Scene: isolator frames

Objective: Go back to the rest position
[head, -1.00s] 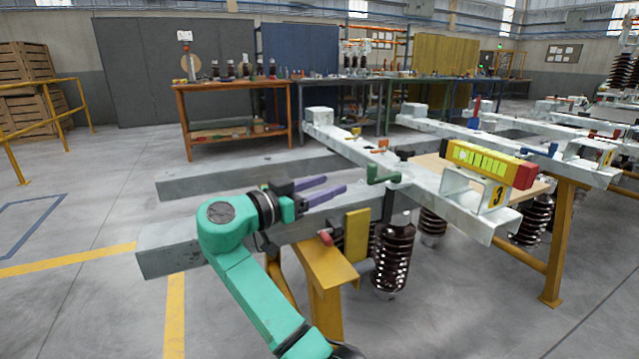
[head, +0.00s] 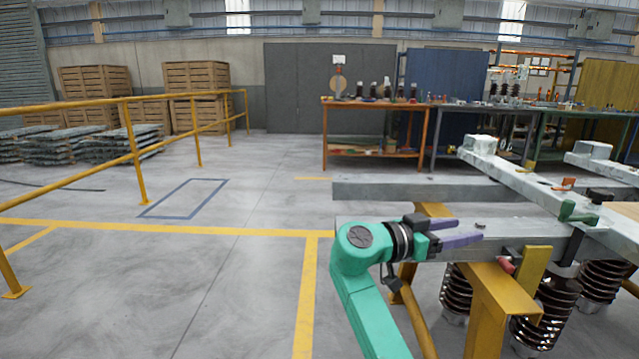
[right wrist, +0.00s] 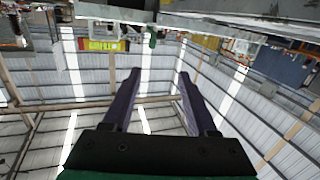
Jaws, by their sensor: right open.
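My right gripper (head: 466,229) is at the end of my green arm in the head view, in front of the grey steel beams of the isolator frame (head: 380,189). Its two purple fingers point right and stand apart. In the right wrist view the fingers of my right gripper (right wrist: 158,76) are spread with nothing between them. My left gripper is not in view.
A yellow support leg (head: 490,310) and dark ribbed insulators (head: 545,312) are close below and right of the gripper. A yellow railing (head: 130,145) stands at left. An orange workbench (head: 372,104) is behind. The floor at left centre is clear.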

